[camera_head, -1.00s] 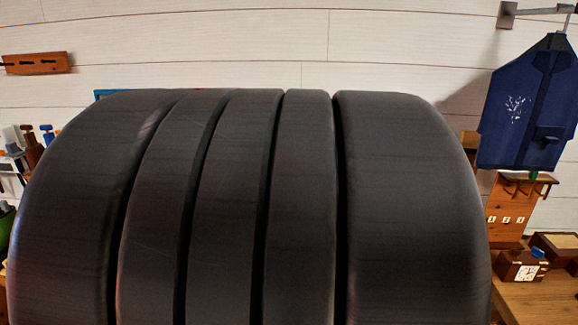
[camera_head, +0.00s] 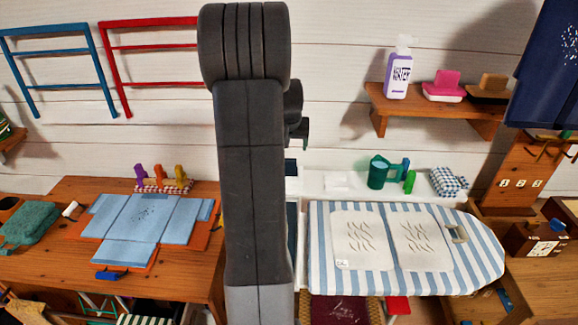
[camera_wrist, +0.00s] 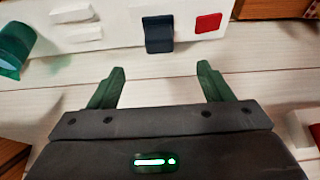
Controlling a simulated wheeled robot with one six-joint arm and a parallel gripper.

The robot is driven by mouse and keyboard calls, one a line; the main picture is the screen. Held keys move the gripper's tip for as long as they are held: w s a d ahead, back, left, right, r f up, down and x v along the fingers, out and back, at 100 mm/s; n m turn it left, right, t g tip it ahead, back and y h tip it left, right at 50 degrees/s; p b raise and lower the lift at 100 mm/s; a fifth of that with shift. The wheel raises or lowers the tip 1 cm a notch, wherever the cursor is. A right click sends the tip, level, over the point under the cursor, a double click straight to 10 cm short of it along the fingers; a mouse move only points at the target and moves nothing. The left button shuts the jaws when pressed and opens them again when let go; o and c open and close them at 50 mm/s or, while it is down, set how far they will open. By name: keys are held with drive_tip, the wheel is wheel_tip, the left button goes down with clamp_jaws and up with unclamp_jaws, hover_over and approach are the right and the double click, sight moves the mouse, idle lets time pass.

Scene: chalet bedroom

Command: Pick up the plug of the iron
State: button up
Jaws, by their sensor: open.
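A teal object with a green handle-like part (camera_head: 379,172), possibly the iron, stands on the white shelf behind the striped ironing board (camera_head: 481,256) in the head view. A teal thing also shows at the left edge of the wrist view (camera_wrist: 13,48); I cannot tell if it is the same one. I cannot make out the plug or its cord for certain. My gripper (camera_wrist: 160,70) is open and empty, its dark green fingers apart against pale planks. Beyond it are a dark blue block (camera_wrist: 158,33) and a red square (camera_wrist: 208,22) on a white surface.
My dark arm stands upright and hides the middle of the head view. A wooden table (camera_head: 75,190) with folded blue cloth (camera_head: 143,217) is at left. A clock box (camera_head: 540,240) stands at right.

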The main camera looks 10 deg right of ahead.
drive_tip(key=p+x, duration=0.3)
drive_tip(key=x, duration=0.9)
drive_tip(key=c, duration=1.1)
